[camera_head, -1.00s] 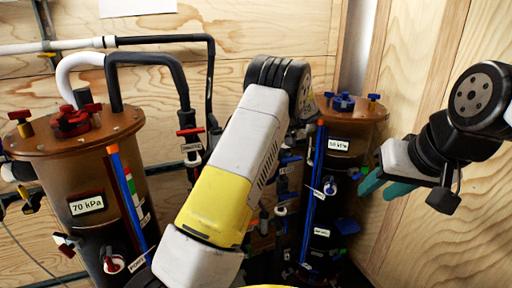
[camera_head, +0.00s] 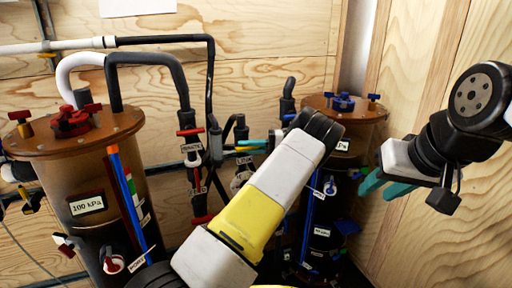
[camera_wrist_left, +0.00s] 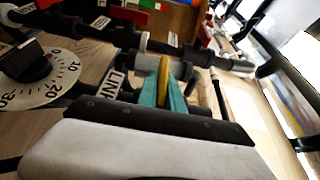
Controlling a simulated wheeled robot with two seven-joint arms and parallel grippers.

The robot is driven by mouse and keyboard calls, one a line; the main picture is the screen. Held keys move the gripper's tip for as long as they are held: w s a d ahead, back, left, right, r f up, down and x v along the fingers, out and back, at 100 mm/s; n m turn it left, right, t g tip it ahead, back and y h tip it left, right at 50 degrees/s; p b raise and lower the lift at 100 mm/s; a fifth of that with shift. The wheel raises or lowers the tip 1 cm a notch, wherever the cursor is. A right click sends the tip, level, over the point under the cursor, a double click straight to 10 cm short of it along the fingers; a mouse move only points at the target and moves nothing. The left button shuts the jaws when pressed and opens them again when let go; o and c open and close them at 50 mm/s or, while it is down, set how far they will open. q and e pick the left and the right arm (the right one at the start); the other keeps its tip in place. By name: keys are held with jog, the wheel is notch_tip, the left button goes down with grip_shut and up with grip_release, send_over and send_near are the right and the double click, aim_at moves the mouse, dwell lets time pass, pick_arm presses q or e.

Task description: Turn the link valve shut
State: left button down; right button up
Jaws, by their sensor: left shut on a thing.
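The link valve has a yellow handle (camera_wrist_left: 163,78) beside a white LINK label (camera_wrist_left: 114,82) in the left wrist view. The LINK label also shows in the head view (camera_head: 244,160), between the two filter tanks. My left gripper (camera_wrist_left: 164,92) has its teal fingers shut on the yellow handle, one on each side. My right gripper (camera_head: 383,187) is open and empty at the right, away from the valve.
The left brown tank (camera_head: 105,170) has a sign reading 100 kPa (camera_head: 87,204). The right tank (camera_head: 368,118) is partly hidden by my left arm. A red-handled valve (camera_head: 190,132) and black pipes stand left of the LINK label. A dial gauge (camera_wrist_left: 35,75) is close to my left gripper.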

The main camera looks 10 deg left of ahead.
dwell(0.5)
pick_arm(q)
jog(key=c, duration=1.5)
grip_release()
jog(key=v, duration=0.8)
jog(key=shift+f, duration=0.1)
jog(key=shift+d, duration=0.1)
